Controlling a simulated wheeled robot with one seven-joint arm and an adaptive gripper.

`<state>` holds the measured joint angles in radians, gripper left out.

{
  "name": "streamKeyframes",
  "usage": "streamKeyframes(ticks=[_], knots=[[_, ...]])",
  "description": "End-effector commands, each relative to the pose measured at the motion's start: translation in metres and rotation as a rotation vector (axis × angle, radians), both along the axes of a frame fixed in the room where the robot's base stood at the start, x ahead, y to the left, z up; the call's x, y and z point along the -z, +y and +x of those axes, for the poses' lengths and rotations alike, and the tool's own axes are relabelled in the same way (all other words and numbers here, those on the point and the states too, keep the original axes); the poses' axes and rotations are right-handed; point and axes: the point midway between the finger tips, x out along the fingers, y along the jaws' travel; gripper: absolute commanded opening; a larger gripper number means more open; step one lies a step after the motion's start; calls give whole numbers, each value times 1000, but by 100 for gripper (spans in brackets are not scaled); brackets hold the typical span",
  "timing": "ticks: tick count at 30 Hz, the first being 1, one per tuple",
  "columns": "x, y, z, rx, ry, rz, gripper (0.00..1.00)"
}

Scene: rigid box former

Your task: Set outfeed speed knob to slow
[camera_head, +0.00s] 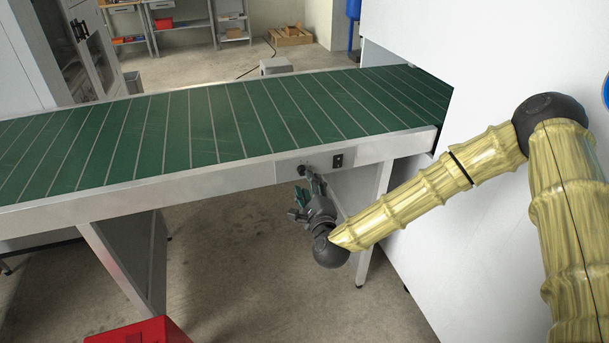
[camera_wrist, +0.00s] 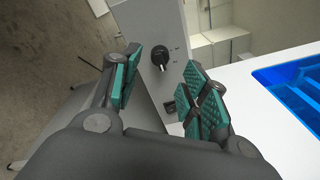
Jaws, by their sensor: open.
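The dark round knob (camera_wrist: 160,57) sits on a grey panel (camera_wrist: 152,24) in the wrist view. A pale mark shows at its lower edge, and small marks beside it are too small to read. In the head view the knob (camera_head: 302,171) is on the conveyor's front side rail, partly behind my gripper. My gripper (camera_wrist: 163,73) is open, with green-padded fingers on either side of the knob in the picture. Nothing is between the pads, and the fingers look short of the knob. In the head view my gripper (camera_head: 305,192) is just below and in front of the rail.
A black switch (camera_head: 338,160) is on the rail right of the knob; it also shows in the wrist view (camera_wrist: 169,107). The green conveyor belt (camera_head: 200,125) runs above. A white cabinet wall (camera_head: 480,200) stands at the right. A red box (camera_head: 140,332) is at the bottom.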

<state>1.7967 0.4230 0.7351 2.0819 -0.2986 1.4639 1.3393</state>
Motion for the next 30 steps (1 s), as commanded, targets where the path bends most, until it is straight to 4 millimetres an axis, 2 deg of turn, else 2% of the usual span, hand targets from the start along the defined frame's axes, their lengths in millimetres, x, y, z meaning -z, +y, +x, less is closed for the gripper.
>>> streamKeyframes(ticks=[3, 9, 22, 30], knots=[[-1, 4, 18, 1, -1, -1, 45], [0, 9, 38, -1, 0, -1, 45], [1, 11, 45, -1, 1, -1, 45], [1, 10, 45, -1, 1, -1, 0]])
